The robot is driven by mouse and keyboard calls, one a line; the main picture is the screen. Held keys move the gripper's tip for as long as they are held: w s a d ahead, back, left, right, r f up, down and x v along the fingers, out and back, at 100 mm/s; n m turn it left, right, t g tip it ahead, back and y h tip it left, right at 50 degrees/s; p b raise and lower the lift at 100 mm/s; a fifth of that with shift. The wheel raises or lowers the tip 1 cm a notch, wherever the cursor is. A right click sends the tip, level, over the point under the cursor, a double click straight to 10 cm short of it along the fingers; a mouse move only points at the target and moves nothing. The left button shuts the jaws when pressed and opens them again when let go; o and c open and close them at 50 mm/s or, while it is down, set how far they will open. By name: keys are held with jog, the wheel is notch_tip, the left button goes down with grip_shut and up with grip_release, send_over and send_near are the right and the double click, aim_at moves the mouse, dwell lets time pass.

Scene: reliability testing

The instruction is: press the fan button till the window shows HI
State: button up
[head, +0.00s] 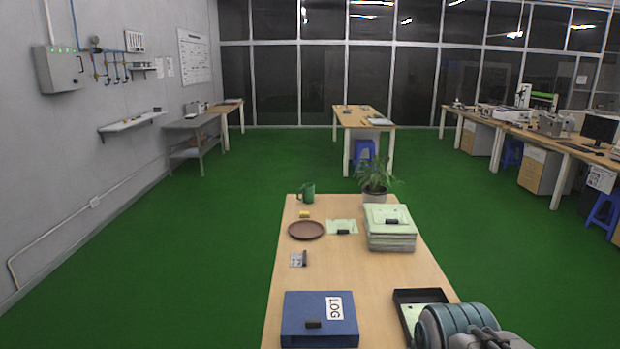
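I cannot pick out a fan, its button or a window reading HI in the head view. Part of my arm shows at the bottom right, over the near table's edge. My gripper is not in view.
The near wooden table (390,265) holds a blue LOG binder (305,330), a black tray (405,297), stacked pale boards (391,240), a potted plant (375,180), a brown plate (306,230) and a green mug (306,193). Green floor (190,260) is clear to the left.

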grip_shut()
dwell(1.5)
